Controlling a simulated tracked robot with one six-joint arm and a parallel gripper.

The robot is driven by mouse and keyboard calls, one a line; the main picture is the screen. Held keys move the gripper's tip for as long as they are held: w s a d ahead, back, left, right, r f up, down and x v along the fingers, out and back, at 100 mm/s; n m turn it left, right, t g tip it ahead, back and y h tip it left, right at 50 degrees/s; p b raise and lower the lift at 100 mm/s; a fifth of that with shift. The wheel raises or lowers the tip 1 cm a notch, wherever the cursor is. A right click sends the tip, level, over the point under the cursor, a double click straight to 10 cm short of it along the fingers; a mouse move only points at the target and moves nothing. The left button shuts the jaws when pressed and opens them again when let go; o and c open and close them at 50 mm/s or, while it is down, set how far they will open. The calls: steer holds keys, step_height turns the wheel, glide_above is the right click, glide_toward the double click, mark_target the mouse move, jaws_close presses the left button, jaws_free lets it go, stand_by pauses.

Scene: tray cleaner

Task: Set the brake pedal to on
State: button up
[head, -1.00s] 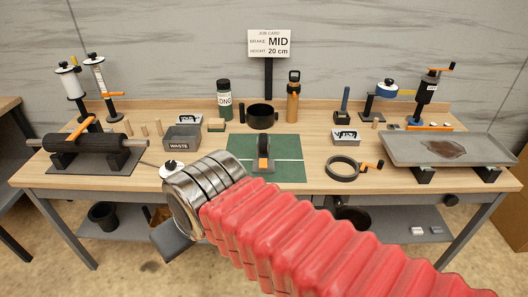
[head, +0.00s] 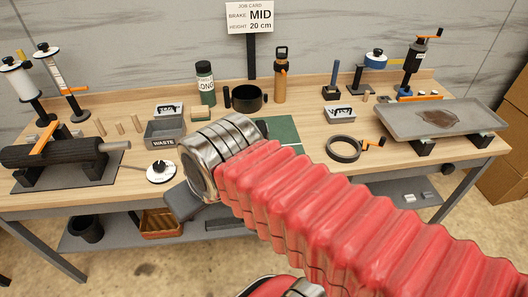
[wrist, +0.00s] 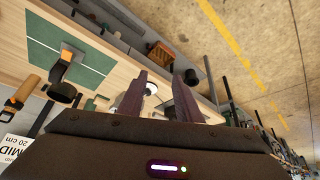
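I cannot make out a brake pedal for certain in either view. A white disc with a black knob (head: 161,171) stands at the bench's front edge, left of my wrist. A white disc also shows between my fingers in the wrist view (wrist: 151,88). The job card (head: 250,17) reads BRAKE MID and HEIGHT 20 cm. My gripper (wrist: 160,76) has its two dark fingers apart, with nothing visibly held. In the head view my metal wrist and red sleeve hide most of the gripper.
The wooden bench carries a grey WASTE box (head: 166,131), a black roller (head: 60,150), a green mat (head: 285,130), a black ring (head: 343,149) and a grey tray (head: 440,117). A lower shelf holds a black pot (head: 87,229) and a brown basket (head: 160,223). Floor in front is clear.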

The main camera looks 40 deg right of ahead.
steer(key=shift+o, duration=1.4)
steer(key=shift+w+d, duration=0.15)
steer(key=shift+w, duration=0.05)
steer(key=w+d+f+m+h, duration=0.1)
steer(key=w+d+m, duration=0.1)
steer(key=d, duration=0.7)
steer(key=w+d+f+m+g, duration=0.1)
steer(key=w+d+f+m, duration=0.1)
steer(key=w+d, duration=0.3)
steer(key=w+d+f+m+h, duration=0.1)
steer(key=w+d, duration=0.3)
steer(key=d, duration=1)
steer(key=shift+f+m+g+h, duration=0.3)
steer(key=shift+f+m+g, duration=0.1)
steer(key=shift+f+m, duration=0.4)
steer(key=shift+x, duration=6.75)
